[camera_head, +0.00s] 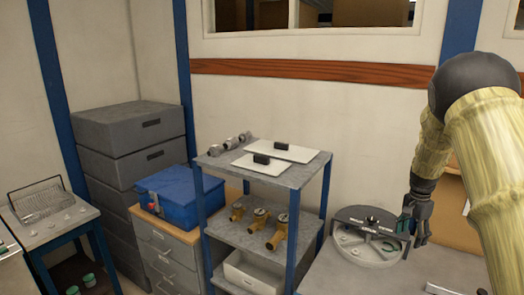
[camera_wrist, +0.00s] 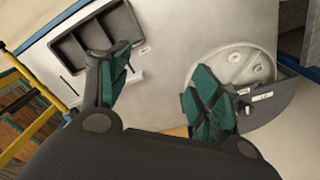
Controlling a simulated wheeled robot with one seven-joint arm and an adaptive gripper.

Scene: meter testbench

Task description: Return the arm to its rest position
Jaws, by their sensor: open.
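My gripper (camera_head: 414,222) is at the right of the head view, on the end of my yellowish arm, beside the right edge of a round grey fixture (camera_head: 352,246) on a grey bench. In the wrist view my gripper (camera_wrist: 160,95) has two dark fingers with green pads, spread wide apart with nothing between them. The round fixture also shows in the wrist view (camera_wrist: 236,68), partly behind the right finger. The gap between the gripper and the bench is hard to judge.
A shelf rack (camera_head: 264,168) holds white plates on top and brass meters (camera_head: 278,230) below. A blue box (camera_head: 178,192) sits on a drawer cabinet. A wire basket (camera_head: 38,202) stands on the left table. A dark divided tray (camera_wrist: 95,38) lies on the bench.

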